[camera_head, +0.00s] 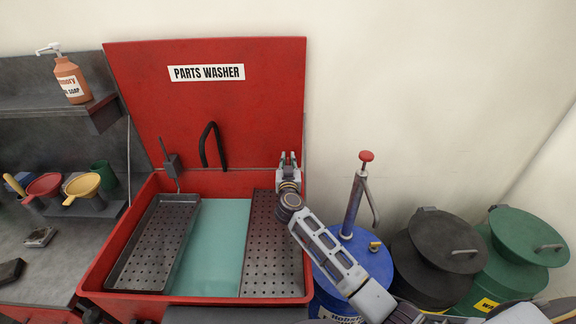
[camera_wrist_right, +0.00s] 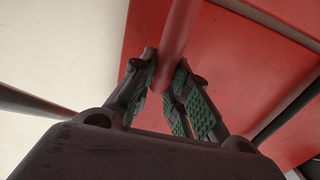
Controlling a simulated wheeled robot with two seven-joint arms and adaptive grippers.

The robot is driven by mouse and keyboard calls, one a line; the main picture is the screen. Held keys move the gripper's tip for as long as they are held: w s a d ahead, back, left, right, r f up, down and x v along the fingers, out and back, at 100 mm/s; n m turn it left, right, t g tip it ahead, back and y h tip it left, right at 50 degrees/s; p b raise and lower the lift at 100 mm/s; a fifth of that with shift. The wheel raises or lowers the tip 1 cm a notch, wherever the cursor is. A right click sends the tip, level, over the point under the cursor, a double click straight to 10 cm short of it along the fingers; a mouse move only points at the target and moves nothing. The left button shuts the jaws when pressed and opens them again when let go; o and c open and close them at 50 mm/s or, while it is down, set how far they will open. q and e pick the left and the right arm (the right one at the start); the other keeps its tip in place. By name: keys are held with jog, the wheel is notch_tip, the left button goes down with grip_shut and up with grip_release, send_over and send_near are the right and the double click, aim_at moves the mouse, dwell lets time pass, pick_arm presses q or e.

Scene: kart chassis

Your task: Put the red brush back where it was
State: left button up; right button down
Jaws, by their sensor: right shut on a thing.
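My right gripper (camera_head: 288,157) is at the back right of the red parts washer (camera_head: 205,300), in front of the raised lid's lower right edge. In the right wrist view, the right gripper (camera_wrist_right: 163,75) is shut on a smooth red rod, the handle of the red brush (camera_wrist_right: 180,35). The handle runs up out of the frame, so the brush's head is hidden. I cannot make out the brush against the red lid in the head view. My left gripper is not in view.
The washer holds a perforated tray (camera_head: 150,250) on the left, pale green liquid (camera_head: 215,240) and a perforated shelf (camera_head: 272,255). A black hose (camera_head: 213,140) arches at the back. Blue (camera_head: 350,255), black (camera_head: 430,262) and green (camera_head: 510,270) drums stand right. A workbench (camera_head: 60,262) stands left.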

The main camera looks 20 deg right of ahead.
jog(key=shift+f, duration=0.3)
jog(key=c, duration=1.5)
grip_release()
jog(key=shift+f, duration=0.1)
jog(key=shift+o, duration=0.6)
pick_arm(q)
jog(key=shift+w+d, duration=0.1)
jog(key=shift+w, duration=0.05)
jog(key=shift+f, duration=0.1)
